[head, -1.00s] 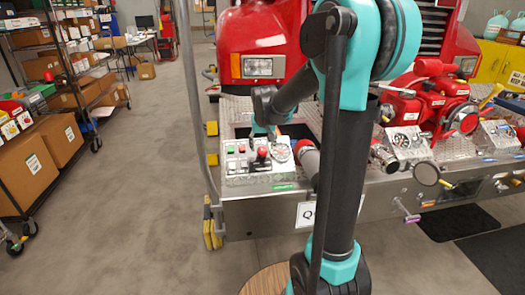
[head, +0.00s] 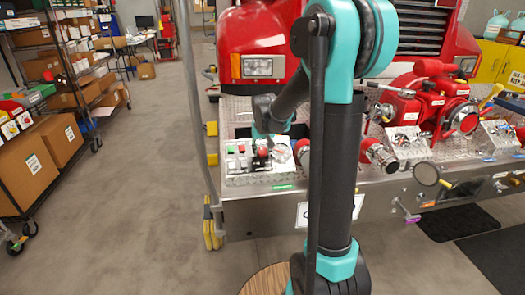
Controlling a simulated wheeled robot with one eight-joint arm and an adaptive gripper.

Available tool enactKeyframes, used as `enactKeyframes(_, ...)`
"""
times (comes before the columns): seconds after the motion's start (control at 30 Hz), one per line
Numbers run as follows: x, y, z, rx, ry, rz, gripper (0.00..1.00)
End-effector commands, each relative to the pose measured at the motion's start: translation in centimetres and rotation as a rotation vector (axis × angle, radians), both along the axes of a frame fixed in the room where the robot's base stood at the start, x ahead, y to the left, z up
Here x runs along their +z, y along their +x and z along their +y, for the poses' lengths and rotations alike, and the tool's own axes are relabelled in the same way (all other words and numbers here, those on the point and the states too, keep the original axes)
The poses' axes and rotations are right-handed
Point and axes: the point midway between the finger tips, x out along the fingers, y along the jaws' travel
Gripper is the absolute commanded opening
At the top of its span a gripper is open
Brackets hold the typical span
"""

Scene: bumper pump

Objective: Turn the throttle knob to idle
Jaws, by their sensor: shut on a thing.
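The control panel (head: 262,174) sits on the left part of the truck's bumper, with small coloured buttons at its left and a round gauge (head: 281,154) at its right. A red knob (head: 263,153), which looks like the throttle knob, stands between them on a dark base. My gripper (head: 262,146) comes down from above and behind it and is shut at the knob. The fingertips are too small and partly hidden to show the exact grip. The knob's setting cannot be read.
My arm's upright link stands in front of the bumper and hides part of it. Red hose fittings (head: 379,156) and a red pump (head: 431,100) lie to the right. A grey pole (head: 192,110) rises left of the panel. The floor at left is clear.

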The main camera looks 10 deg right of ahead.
Motion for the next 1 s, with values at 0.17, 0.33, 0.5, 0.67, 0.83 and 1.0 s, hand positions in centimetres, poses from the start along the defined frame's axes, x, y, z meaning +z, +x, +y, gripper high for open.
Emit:
enactKeyframes(0.17, 0.01, -0.01, -0.03, 0.001, -0.002, 0.000, 0.08)
enactKeyframes(0.33, 0.01, -0.01, -0.03, 0.023, -0.015, 0.000, 0.08)
enactKeyframes(0.5, 0.00, 0.01, -0.01, 0.086, -0.053, 0.000, 0.08)
enactKeyframes(0.67, 0.00, 0.01, 0.00, 0.187, -0.114, 0.000, 0.08)
enactKeyframes(0.83, -0.01, 0.00, 0.05, 0.321, -0.195, 0.000, 0.08)
enactKeyframes(1.0, -0.02, -0.02, 0.09, 0.459, -0.277, 0.000, 0.08)
